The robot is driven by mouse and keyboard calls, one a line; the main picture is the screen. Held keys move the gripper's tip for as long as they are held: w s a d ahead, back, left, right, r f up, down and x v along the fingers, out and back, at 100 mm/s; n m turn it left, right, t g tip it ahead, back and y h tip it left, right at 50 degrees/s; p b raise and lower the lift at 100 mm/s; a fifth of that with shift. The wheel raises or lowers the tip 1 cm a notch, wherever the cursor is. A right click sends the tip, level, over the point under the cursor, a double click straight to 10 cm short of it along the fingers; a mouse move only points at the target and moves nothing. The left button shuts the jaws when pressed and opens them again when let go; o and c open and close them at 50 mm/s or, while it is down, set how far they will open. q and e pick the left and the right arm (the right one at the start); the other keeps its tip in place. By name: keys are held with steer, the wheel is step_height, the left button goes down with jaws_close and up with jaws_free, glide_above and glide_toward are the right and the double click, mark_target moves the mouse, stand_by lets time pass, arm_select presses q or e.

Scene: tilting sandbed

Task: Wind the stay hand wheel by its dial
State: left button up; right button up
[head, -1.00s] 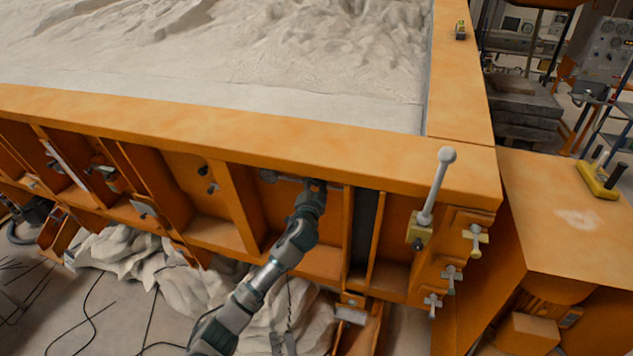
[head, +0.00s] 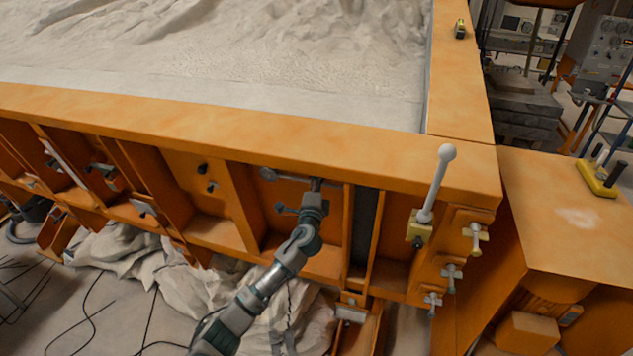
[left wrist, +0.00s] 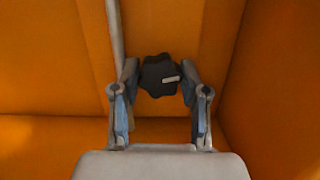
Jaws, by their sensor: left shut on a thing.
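The hand wheel (left wrist: 158,76) is a small dark lobed knob with a white mark on its face. In the left wrist view it sits between the two fingers of my left gripper (left wrist: 160,88), which is shut on it. In the head view my left gripper (head: 314,187) is inside an orange bay under the frame's top beam, and it hides the wheel there. A thin grey rod (head: 291,178) runs left from the gripper to a round grey part (head: 268,174). I cannot make out dial markings. My right gripper is not in view.
The orange frame (head: 230,125) overhangs the bay, and upright ribs (head: 238,205) close its sides. A white-knobbed lever (head: 436,185) and several small clamps stand to the right. Pale sheeting (head: 180,280) and cables lie below.

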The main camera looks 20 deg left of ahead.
arm_select(q)
steer(key=shift+d+f+m, duration=0.1)
steer(key=shift+f+m, duration=0.3)
steer(key=o, duration=1)
steer(key=shift+o, duration=0.7)
steer(key=shift+r, duration=0.1)
steer(key=shift+r, duration=0.15)
steer(key=v, duration=1.2)
steer(key=shift+f, duration=0.2)
steer(key=shift+w, duration=0.1)
